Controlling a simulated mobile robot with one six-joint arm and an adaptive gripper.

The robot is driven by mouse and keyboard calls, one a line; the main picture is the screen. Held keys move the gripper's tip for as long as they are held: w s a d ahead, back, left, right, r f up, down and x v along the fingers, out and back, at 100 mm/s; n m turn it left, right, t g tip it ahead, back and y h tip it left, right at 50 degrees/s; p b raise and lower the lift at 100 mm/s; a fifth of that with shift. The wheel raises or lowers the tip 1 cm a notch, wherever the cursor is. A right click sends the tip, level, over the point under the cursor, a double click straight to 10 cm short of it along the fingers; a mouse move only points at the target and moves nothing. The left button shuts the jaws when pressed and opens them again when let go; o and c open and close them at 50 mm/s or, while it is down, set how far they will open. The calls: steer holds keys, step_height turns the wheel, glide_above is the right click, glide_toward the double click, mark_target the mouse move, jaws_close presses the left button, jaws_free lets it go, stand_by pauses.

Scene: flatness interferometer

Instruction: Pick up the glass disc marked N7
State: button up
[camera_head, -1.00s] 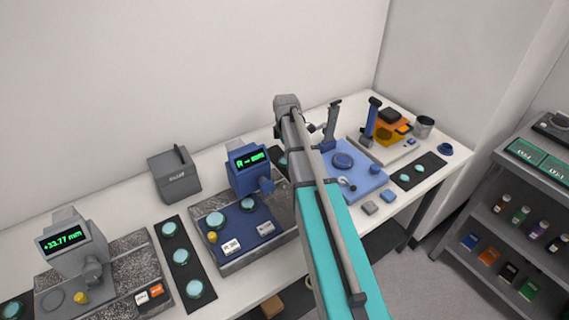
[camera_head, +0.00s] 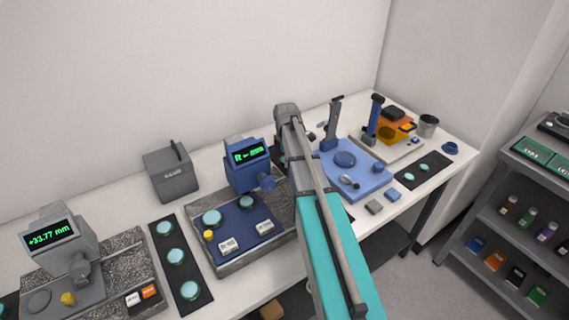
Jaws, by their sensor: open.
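Several pale teal glass discs show in the head view, but no marking on any of them is legible, so I cannot tell which is N7. Three discs (camera_head: 175,256) lie in a row on a black strip (camera_head: 157,221) at the centre left. A disc (camera_head: 212,218) and another disc (camera_head: 246,202) are at the blue-screened instrument (camera_head: 247,178). Two smaller discs (camera_head: 409,176) lie on a black strip (camera_head: 433,160) at the right. My arm crosses the middle of the view, over the bench. My gripper is not visible; the arm hides part of the bench behind it.
A grey gauge (camera_head: 65,255) reading +33.77 mm stands at the left. A grey box (camera_head: 171,174) is near the wall. A blue base (camera_head: 363,180) with upright posts and an orange part (camera_head: 388,131) stand at the right. A shelf unit (camera_head: 500,205) is beyond the bench's right end.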

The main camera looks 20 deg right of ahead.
stand_by(0.4)
steer(key=c, duration=1.1)
steer(key=shift+r, duration=0.2)
step_height(320, 180, up, 2)
steer(key=p, duration=0.2)
steer(key=shift+r+p, duration=0.1)
steer(key=shift+p, duration=0.2)
steer(key=s+r+p, duration=1)
steer(key=s, duration=0.4)
steer(key=shift+a+r, duration=0.2)
steer(key=shift+a, duration=0.1)
